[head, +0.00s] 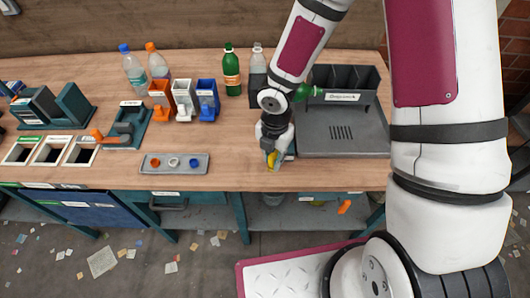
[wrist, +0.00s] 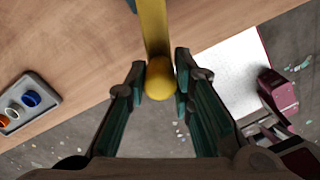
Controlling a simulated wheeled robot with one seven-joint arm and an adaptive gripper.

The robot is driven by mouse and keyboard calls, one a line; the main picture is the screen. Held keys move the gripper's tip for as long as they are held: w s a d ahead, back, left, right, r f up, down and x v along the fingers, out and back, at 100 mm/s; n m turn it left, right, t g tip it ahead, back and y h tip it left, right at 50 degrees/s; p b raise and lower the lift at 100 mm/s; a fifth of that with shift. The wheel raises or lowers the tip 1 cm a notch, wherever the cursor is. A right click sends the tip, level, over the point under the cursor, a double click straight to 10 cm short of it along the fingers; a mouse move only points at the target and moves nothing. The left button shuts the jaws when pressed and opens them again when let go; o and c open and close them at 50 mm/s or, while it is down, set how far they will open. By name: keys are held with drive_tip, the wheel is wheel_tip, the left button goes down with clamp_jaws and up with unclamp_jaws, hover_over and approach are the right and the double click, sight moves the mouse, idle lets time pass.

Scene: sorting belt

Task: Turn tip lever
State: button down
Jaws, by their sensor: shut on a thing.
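The tip lever is a yellow bar with a round knob at its end. In the wrist view the lever (wrist: 157,40) runs from the top edge down to the knob between my fingers. In the head view a small yellow part of the lever (head: 271,160) shows at the front edge of the table, beside the grey tray. My gripper (head: 273,150) is at that edge, pointing down. In the wrist view my gripper (wrist: 161,77) has one finger on each side of the knob and is shut on it. The lever's mount is hidden behind my gripper in the head view.
The grey tray (head: 342,137) is right of my gripper. A small tray (head: 174,171) with coloured rings lies to the left. Bottles, including a green one (head: 231,70), and orange, white and blue bins (head: 207,100) stand behind. The wood between is clear.

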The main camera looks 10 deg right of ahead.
drive_tip(key=shift+s+d+n+p, duration=0.1)
drive_tip(key=shift+s+d+n, duration=0.1)
drive_tip(key=shift+d+n, duration=0.55)
drive_tip(key=shift+s+d+n+p, duration=0.15)
drive_tip(key=shift+s+d+n, duration=0.1)
drive_tip(key=shift+d+n, duration=0.45)
drive_tip(key=shift+s+d+n+p, duration=0.1)
drive_tip(key=shift+s+d+n, duration=0.1)
drive_tip(key=shift+d+n, duration=0.55)
drive_tip(key=shift+a, duration=0.1)
drive_tip(key=c, duration=1.4)
unclamp_jaws()
drive_tip(key=shift+o, duration=0.2)
wheel_tip(320, 180, up, 12)
